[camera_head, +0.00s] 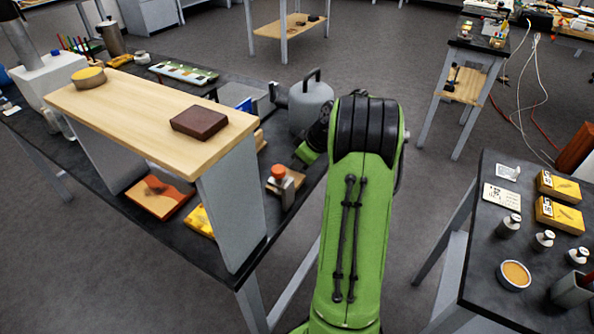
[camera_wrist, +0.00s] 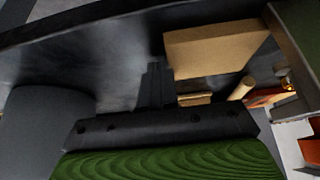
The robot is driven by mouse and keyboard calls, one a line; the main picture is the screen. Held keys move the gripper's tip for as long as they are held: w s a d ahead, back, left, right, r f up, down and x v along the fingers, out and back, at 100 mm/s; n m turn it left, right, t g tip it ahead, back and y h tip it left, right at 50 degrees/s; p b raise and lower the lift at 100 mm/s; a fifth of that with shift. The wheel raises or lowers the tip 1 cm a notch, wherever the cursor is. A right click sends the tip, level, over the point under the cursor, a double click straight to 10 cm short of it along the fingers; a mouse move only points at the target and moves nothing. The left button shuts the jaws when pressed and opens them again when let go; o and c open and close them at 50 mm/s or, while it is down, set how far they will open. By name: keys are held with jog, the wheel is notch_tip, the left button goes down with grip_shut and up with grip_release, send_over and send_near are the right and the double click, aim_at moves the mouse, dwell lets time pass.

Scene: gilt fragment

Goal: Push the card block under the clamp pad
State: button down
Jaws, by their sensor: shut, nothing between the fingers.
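A tan, flat-faced block (camera_wrist: 215,50), which looks like the card block, lies just right of my gripper's fingertips in the wrist view. My gripper (camera_wrist: 157,70) is shut and empty, with its fingers close to the block's left end; I cannot tell whether they touch. In the head view my green arm reaches over the dark bench and hides most of the gripper. A small device with an orange knob (camera_head: 278,171) on a wooden base stands beside the shelf; it may be the clamp. I cannot make out its pad.
A wooden shelf (camera_head: 130,115) on grey side panels stands over the bench, bearing a brown block (camera_head: 199,122) and a round tin (camera_head: 88,78). A grey canister (camera_head: 310,105) stands behind the orange-knobbed device. A wooden dowel (camera_wrist: 243,88) lies near the tan block.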

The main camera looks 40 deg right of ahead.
aim_at(289, 174)
jog(key=shift+s+a+b, duration=0.2)
jog(key=shift+a+b, duration=0.3)
jog(key=shift+a, duration=0.25)
jog(key=shift+s+a+b, duration=0.25)
jog(key=shift+a+b, duration=0.2)
jog(key=shift+a, duration=0.3)
jog(key=shift+s+a+b, duration=0.2)
jog(key=shift+a+b, duration=0.3)
jog(key=shift+a, duration=0.25)
jog(key=shift+s+a+f+b, duration=0.1)
jog(key=shift+a+f+b, duration=0.15)
jog(key=shift+a+b, duration=0.35)
jog(key=shift+s+a+f+b, duration=0.1)
jog(key=shift+a+f+b, duration=0.25)
jog(key=shift+a, duration=0.35)
jog(key=shift+d+r, duration=0.15)
jog(key=shift+d, duration=0.1)
jog(key=shift+r+p, duration=0.2)
jog(key=shift+p, duration=0.15)
notch_tip(289, 174, up, 10)
jog(key=p, duration=0.7)
jog(key=shift+s+a+f, duration=0.2)
jog(key=shift+a+f, duration=0.05)
jog(key=shift+a, duration=0.05)
